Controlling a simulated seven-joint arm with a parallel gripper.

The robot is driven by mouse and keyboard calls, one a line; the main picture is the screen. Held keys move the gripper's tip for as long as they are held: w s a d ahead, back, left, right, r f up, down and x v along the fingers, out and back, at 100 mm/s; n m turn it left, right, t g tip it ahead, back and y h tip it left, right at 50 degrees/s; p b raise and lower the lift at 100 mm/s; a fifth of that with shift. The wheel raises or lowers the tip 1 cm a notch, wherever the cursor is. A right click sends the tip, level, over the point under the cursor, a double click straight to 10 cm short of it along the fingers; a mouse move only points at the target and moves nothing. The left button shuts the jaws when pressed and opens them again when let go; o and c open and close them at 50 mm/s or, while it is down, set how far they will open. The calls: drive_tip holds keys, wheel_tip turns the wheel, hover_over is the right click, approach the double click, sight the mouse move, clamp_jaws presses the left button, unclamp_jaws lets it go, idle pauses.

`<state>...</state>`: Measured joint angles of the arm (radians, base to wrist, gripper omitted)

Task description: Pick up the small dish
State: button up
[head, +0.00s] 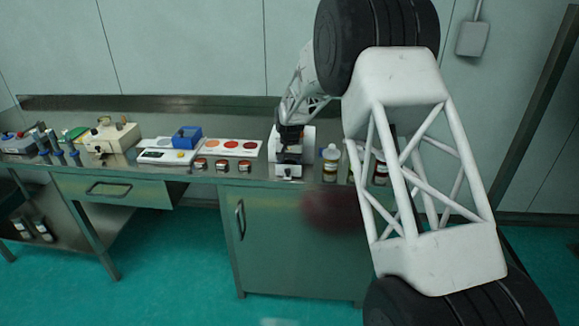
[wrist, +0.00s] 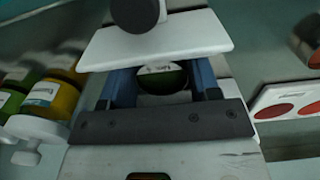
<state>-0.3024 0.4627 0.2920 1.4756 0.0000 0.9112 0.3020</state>
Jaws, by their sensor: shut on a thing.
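My gripper (wrist: 163,80) is shut, its two blue fingers on either side of a small round dish (wrist: 162,70). The dish shows a pale label and a dark green area; the fingers and a white plate hide part of it. In the head view my gripper (head: 290,148) is at the white machine on the bench, and the dish in it is too small to make out. Several other small dishes with reddish contents (head: 222,165) stand in a row at the bench's front, left of my gripper.
The white machine (head: 294,171) has a plate (wrist: 190,42) and dark knob (wrist: 134,12) close to my fingers. Bottles (head: 331,165) stand right of it. A white board with coloured circles (head: 240,154) and a scale (head: 165,155) with a blue box are to the left.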

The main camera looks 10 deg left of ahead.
drive_tip(key=shift+r, duration=0.1)
wheel_tip(320, 180, up, 10)
idle(0.7)
idle(0.5)
drive_tip(key=d+r, duration=0.3)
drive_tip(key=d, duration=1)
drive_tip(key=d+r, duration=0.3)
drive_tip(key=d, duration=0.9)
drive_tip(key=w+a+f, duration=0.3)
drive_tip(key=w+a, duration=0.2)
drive_tip(key=w, duration=0.2)
drive_tip(key=w+a+f, duration=0.3)
drive_tip(key=w+a, duration=0.2)
drive_tip(key=w, duration=0.1)
drive_tip(key=shift+w+a+f, duration=0.3)
drive_tip(key=shift+w, duration=0.05)
drive_tip(key=shift+f, duration=3.1)
